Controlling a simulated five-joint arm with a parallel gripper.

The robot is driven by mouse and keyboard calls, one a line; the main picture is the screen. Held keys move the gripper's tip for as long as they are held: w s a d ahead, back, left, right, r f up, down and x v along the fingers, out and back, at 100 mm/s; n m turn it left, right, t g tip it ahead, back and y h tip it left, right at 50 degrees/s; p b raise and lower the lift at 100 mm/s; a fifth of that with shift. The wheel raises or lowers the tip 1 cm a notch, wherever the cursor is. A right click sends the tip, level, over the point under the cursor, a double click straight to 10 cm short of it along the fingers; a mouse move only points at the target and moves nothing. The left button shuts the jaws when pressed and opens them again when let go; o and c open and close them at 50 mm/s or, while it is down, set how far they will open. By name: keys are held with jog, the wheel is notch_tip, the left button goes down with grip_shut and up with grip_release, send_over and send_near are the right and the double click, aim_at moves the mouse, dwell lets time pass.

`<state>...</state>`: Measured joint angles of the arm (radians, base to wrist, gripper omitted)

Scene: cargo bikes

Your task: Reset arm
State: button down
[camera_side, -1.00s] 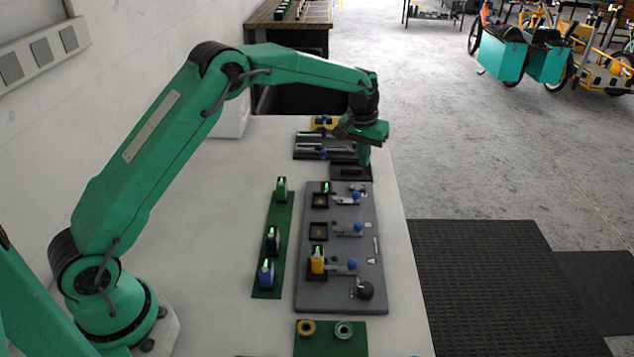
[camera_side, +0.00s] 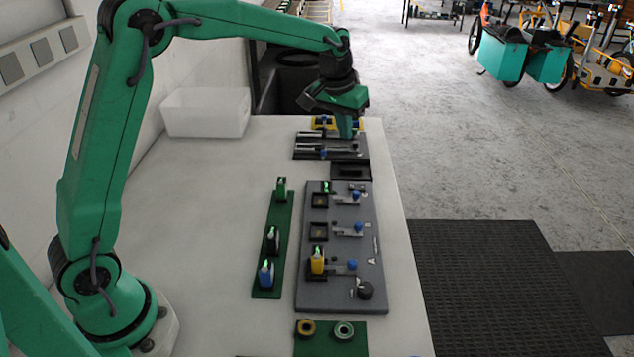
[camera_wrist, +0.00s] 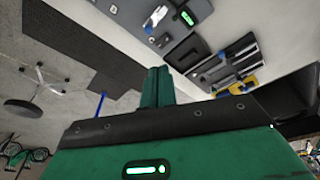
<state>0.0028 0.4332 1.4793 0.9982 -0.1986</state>
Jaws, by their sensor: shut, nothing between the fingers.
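My gripper (camera_side: 345,128) is shut and empty. In the side view it hangs above the far end of the table, over the dark tool tray (camera_side: 318,148). In the wrist view its closed green fingers (camera_wrist: 157,87) point out past the dark bracket, with nothing between them. The arm is raised and bent, reaching from the base at lower left.
A grey fixture board (camera_side: 338,290) with blue-knobbed clamps and a yellow block (camera_side: 317,262) lies on the table. A green strip (camera_side: 267,283) with several upright pieces is beside it. The table's left part is clear.

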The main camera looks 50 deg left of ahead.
jog(key=s+r+m+t, duration=0.1)
jog(key=s+r, duration=0.3)
jog(key=s, duration=0.4)
jog(key=s+r+t, duration=0.1)
jog(key=s+r, duration=0.3)
jog(key=s, duration=0.5)
jog(key=s+f, duration=0.1)
jog(key=s, duration=0.6)
jog(key=s+f+m+t, duration=0.1)
jog(key=s+f, duration=0.1)
jog(key=s, duration=0.6)
jog(key=shift+f, duration=0.25)
jog(key=shift+a, duration=0.1)
